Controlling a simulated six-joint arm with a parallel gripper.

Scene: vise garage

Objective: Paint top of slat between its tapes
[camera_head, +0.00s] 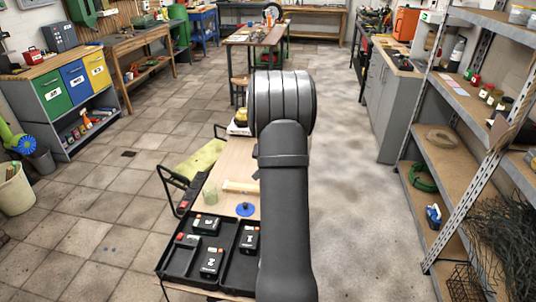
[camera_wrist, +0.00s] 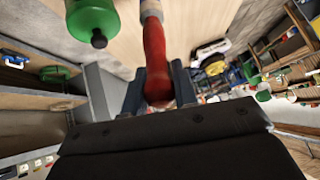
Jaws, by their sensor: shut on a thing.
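My gripper (camera_wrist: 158,84) shows in the wrist view, with its two dark jaws shut on a red handle (camera_wrist: 155,48). The handle's far end runs out of the top of the picture, so a brush head is not seen. In the head view my arm hides the gripper and part of the wooden worktop (camera_head: 228,165). A pale strip (camera_head: 240,187), which looks like the slat, lies on the worktop and runs behind my arm. Its tapes and any paint on it cannot be made out.
A greenish clear cup (camera_head: 210,195) and a blue disc (camera_head: 245,209) stand near the strip. A black tray (camera_head: 178,265) with several numbered black blocks lies in front. A green object with a black tip (camera_wrist: 92,18) is close to the handle in the wrist view.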

